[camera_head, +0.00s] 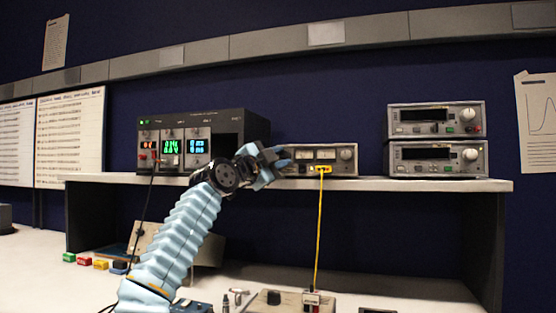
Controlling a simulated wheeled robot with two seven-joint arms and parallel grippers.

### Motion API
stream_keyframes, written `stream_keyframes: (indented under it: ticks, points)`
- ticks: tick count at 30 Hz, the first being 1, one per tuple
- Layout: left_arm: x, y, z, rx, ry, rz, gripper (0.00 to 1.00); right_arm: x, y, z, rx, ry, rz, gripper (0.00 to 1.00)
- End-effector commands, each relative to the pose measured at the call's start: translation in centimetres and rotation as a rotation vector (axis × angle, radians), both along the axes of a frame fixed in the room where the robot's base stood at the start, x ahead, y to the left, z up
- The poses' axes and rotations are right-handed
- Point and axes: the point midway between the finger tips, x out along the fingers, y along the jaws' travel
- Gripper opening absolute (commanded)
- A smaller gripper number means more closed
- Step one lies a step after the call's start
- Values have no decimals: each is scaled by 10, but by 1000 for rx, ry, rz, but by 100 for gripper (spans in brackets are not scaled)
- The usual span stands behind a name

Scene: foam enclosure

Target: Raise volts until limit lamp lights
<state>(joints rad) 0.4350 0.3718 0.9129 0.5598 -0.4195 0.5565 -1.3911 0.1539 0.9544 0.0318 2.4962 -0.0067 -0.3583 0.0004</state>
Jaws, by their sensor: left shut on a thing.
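A small beige power unit (348,155) with two dial meters and a knob at its right stands on the shelf, with a yellow lead plugged into its front. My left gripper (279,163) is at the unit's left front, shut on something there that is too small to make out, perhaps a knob. The gripper hides the left part of the unit's face. I cannot tell a lit limit lamp. A black rack unit (228,127) with red, green and blue readouts stands left of it. My right gripper is not in view.
Two stacked grey instruments (436,139) stand on the shelf (400,184) at the right. The yellow lead (319,230) hangs down to a box (280,301) on the bench. Colored blocks (100,263) lie at the left. The shelf between the instruments is clear.

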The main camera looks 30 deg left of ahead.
Motion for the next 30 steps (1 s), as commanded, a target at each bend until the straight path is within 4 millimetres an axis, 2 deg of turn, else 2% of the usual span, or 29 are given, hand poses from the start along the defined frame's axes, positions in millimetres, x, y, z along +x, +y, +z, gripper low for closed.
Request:
stream_keyframes:
  ticks: [8, 9, 13, 23, 26, 30]
  points:
    - [0, 0, 0, 0, 0, 0, 0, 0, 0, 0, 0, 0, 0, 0]
    - [0, 0, 0, 0, 0, 0, 32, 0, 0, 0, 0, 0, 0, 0]
    - [0, 0, 0, 0, 0, 0, 52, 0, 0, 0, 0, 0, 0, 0]
    - [-3, 1, -2, 0, 0, 1, 52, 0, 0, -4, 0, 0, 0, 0]
    - [-12, 2, -7, 0, -2, 3, 52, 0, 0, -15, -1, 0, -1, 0]
    - [-39, 4, -17, 2, -2, 5, 52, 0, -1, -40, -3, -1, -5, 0]
